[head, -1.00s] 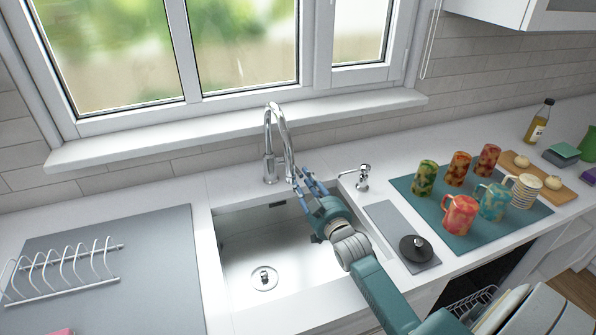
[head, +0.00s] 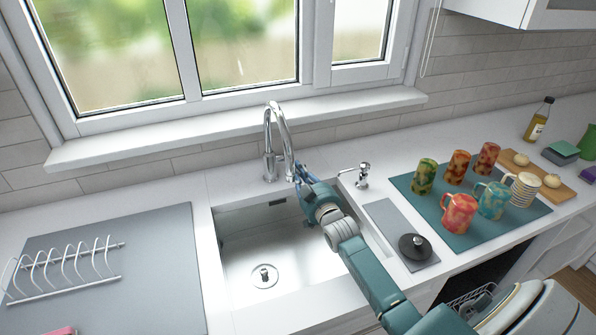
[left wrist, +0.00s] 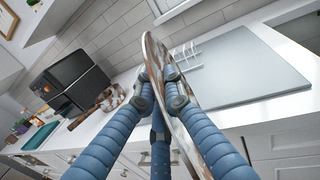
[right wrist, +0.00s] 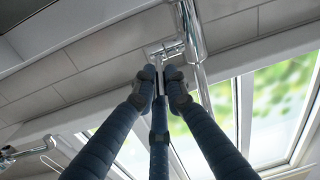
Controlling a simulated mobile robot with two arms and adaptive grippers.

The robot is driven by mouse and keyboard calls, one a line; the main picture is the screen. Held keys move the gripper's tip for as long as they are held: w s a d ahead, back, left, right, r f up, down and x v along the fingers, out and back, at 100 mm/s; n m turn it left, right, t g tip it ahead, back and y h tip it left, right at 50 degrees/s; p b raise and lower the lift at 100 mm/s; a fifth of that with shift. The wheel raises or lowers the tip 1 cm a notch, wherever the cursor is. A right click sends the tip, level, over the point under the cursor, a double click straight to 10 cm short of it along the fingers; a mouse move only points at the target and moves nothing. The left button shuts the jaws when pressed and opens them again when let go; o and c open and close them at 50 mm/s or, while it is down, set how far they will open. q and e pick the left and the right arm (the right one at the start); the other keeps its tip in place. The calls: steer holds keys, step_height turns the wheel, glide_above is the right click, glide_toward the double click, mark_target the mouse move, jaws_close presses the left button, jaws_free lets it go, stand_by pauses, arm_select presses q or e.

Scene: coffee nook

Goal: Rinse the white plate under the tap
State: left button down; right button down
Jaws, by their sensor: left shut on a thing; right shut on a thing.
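The chrome tap (head: 283,128) stands behind the sink (head: 285,238), and no water stream shows. My right gripper (head: 299,172) is at the tap's right side. In the right wrist view the right gripper (right wrist: 162,78) is shut on the tap's lever (right wrist: 168,50), with the tap's spout pipe (right wrist: 192,30) just beside it. In the left wrist view my left gripper (left wrist: 161,82) is shut on the white plate (left wrist: 185,115), which is seen nearly edge-on and carries brown stains. The left gripper and the plate are not visible in the head view.
A grey mat (head: 150,270) with a wire rack (head: 70,268) lies left of the sink. A soap dispenser (head: 362,177), a grey tray (head: 385,215) with a black stopper-like object (head: 413,248), and a teal mat (head: 455,238) with several mugs are to the right. The basin looks empty.

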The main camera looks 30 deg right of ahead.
arm_select(q)
steer(key=shift+r, duration=0.1)
